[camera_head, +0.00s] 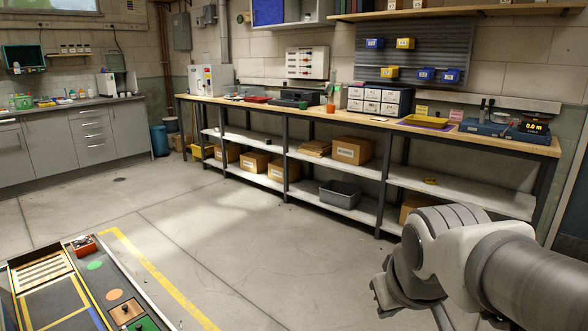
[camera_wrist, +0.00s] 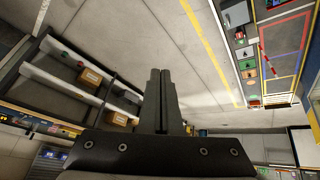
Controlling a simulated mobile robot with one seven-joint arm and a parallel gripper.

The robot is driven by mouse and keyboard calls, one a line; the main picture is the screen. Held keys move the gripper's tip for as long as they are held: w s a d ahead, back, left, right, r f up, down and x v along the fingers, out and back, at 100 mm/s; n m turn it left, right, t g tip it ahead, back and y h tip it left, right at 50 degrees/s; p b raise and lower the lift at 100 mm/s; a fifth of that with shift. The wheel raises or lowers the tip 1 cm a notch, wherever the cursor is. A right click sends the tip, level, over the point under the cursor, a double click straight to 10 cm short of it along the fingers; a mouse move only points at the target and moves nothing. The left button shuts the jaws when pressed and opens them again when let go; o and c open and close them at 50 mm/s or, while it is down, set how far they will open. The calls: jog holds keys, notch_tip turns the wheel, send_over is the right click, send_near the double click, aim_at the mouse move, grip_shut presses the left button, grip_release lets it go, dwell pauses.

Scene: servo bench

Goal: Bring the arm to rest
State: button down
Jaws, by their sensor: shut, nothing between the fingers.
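In the wrist view my gripper (camera_wrist: 160,78) is in the middle, its two dark fingers pressed together with nothing between them. Bare floor lies behind the fingers in that view. In the head view my arm reaches in from the lower right, over the floor in front of the long workbench (camera_head: 330,112). The gripper end hangs downward there, and its fingertips are cut off or hidden at the bottom edge.
A servo bench board (camera_head: 75,295) with coloured patches stands at the lower left. A yellow floor line (camera_head: 160,280) runs beside it. Cardboard boxes (camera_head: 352,150) and a grey bin (camera_head: 340,194) sit on the workbench's shelves. Grey cabinets (camera_head: 45,150) stand at the left. The middle floor is clear.

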jog(key=s+r+m+p, duration=0.1)
jog(key=s+m, duration=0.1)
jog(key=s, duration=0.6)
notch_tip(320, 180, up, 21)
jog(key=p, duration=2.1)
jog(key=shift+r, duration=0.15)
